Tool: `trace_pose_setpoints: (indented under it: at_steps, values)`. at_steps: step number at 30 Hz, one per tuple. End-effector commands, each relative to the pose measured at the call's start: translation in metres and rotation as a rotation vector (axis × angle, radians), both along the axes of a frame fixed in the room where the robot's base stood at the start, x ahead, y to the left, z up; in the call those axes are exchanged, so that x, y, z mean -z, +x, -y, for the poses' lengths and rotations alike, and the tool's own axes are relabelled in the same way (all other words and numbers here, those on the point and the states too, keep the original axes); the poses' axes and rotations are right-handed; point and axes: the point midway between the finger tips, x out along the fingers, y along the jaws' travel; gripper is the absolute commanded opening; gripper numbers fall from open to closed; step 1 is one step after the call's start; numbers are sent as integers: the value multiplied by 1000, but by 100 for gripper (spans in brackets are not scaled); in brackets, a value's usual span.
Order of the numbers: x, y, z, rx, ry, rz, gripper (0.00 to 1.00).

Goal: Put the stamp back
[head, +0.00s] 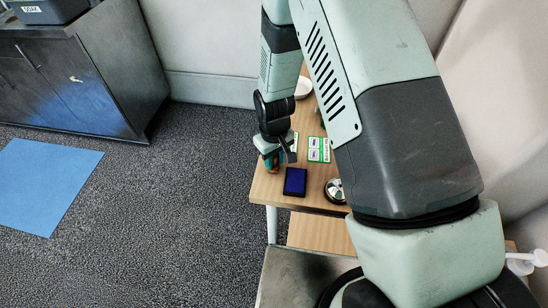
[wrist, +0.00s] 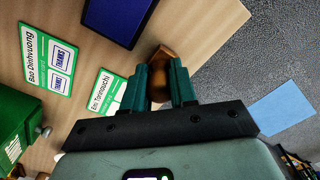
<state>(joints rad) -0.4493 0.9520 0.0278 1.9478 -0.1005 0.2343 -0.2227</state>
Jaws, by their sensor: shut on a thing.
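My gripper (wrist: 161,75) has its two teal fingers shut on a brown wooden stamp (wrist: 163,55), which shows between and just past the fingertips in the wrist view. In the head view my gripper (head: 273,160) is over the left edge of the wooden table, left of the dark blue ink pad (head: 295,181). The ink pad also shows at the top of the wrist view (wrist: 121,14). The stamp's lower end is hard to make out, so I cannot tell whether it touches the table.
Green-edged name cards (head: 319,150) lie on the table (head: 309,196) behind the pad. A silver bell (head: 335,189) stands right of the pad. A white dish (head: 303,88) is at the back. A green box (wrist: 20,125) shows in the wrist view. Open floor lies left of the table.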

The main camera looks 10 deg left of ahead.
Motion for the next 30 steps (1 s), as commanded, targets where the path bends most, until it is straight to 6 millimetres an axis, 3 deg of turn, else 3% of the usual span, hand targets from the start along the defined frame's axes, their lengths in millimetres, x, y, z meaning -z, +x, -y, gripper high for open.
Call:
trace_pose_setpoints:
  at_steps: [5, 6, 10, 20, 23, 30]
  values:
    - [3, 0, 0, 0, -1, -1, 7]
    - [3, 0, 0, 1, -1, -1, 31]
    - [3, 0, 0, 1, -1, -1, 51]
    - [-2, 0, 0, 0, 1, 1, 52]
    - [-16, 1, 0, 1, 1, 3, 52]
    - [-68, 0, 0, 2, 2, 5, 52]
